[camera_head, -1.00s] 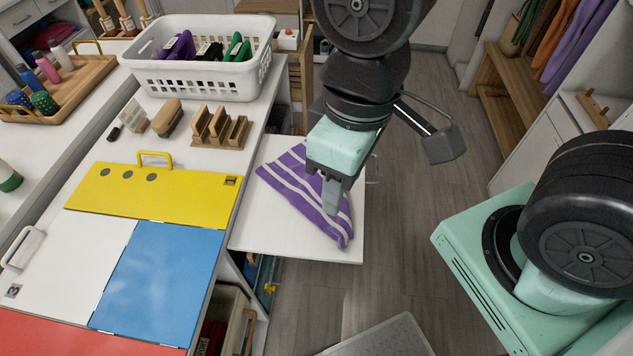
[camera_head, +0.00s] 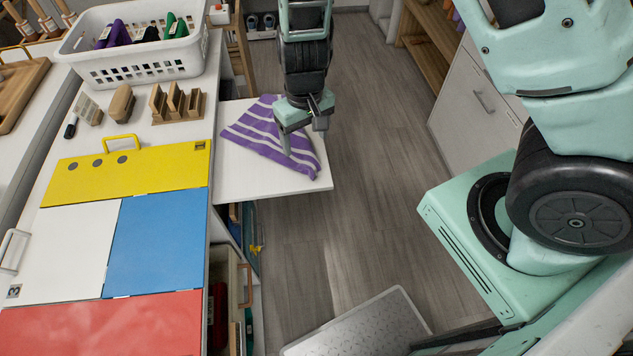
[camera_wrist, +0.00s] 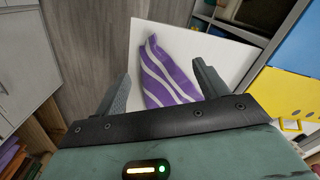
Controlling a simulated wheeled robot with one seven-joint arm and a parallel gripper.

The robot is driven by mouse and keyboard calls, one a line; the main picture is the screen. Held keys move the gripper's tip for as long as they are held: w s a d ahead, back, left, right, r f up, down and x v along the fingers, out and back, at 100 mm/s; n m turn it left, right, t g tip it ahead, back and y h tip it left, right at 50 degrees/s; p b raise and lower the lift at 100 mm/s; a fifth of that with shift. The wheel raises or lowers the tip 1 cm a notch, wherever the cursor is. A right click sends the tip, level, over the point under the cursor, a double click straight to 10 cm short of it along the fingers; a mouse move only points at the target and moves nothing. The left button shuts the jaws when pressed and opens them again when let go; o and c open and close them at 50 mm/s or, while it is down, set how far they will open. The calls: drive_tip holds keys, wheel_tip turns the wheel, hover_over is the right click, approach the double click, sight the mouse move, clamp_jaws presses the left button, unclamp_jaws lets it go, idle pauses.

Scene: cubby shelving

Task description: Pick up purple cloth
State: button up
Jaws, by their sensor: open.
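The purple cloth (camera_head: 262,132) with white stripes lies roughly flat on a white pull-out board (camera_head: 236,180) beside the counter. My gripper (camera_head: 287,150) is over the cloth's right part in the head view and hides some of it. In the wrist view, the cloth (camera_wrist: 167,72) lies between the two spread fingers of my gripper (camera_wrist: 164,84). The fingers stand apart and hold nothing. Whether the fingertips touch the cloth cannot be told.
The counter holds a white basket (camera_head: 88,70), a wooden rack (camera_head: 176,104) and a yellow panel (camera_head: 128,174) with a handle. A grey step (camera_head: 360,328) stands on the floor (camera_head: 370,200). Floor right of the board is clear.

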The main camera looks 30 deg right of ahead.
drive_tip(key=f, duration=0.1)
drive_tip(key=b, duration=0.9)
hover_over(309, 176)
wheel_tip(309, 176, down, 10)
drive_tip(key=shift+r, duration=0.2)
drive_tip(key=shift+f, duration=0.15)
drive_tip(key=shift+f+b, duration=0.95)
drive_tip(key=shift+f, duration=0.05)
drive_tip(key=shift+r, duration=0.1)
clamp_jaws()
wheel_tip(309, 176, up, 12)
drive_tip(key=p, duration=1.1)
